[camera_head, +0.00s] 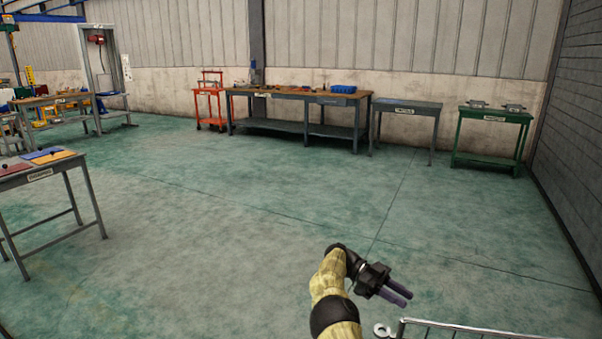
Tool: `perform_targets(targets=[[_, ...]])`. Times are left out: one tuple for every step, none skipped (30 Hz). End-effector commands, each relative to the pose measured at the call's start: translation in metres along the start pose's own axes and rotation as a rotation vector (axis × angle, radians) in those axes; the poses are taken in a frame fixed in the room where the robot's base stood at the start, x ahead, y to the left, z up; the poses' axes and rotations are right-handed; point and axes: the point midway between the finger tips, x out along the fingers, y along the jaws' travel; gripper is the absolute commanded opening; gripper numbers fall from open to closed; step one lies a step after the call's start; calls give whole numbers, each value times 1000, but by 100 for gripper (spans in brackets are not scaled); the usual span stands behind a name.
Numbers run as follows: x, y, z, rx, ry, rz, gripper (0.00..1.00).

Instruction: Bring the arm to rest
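My arm reaches up from the bottom of the head view, in a yellowish sleeve with black joints. My gripper (398,294) is at its end, dark with two purplish fingers pointing right and slightly down. The fingers lie close side by side, and nothing shows between them. A thin gap may run between them, but it is too small to tell whether they are open. The gripper is above the green floor (250,220), apart from any table.
A metal wire rack edge (470,328) and a pale ring (381,330) are just below the gripper. A labelled table (40,174) stands at left. A long workbench (300,95), a grey table (405,105) and a green table (492,116) line the back wall. The middle floor is clear.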

Motion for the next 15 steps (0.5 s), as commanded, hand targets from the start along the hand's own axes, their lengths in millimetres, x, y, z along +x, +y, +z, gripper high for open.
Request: perform_targets(targets=[[-3,2,-26,0,0,1,29],[-3,3,-33,0,0,1,29],[-4,4,-42,0,0,2,29],[-5,4,-48,0,0,2,29],[-6,5,-55,0,0,2,29],[-7,6,-64,0,0,1,29],[-8,7,-71,0,0,1,29],[-10,8,-78,0,0,0,29],[-11,9,-87,0,0,-1,29],[-12,9,-93,0,0,-1,29],[-13,10,-100,0,0,-1,29],[-15,11,-109,-1,0,-2,29],[-16,12,-114,-1,0,-3,29],[-17,13,-121,-1,0,-3,29],[-17,13,-125,-1,0,-3,29]])
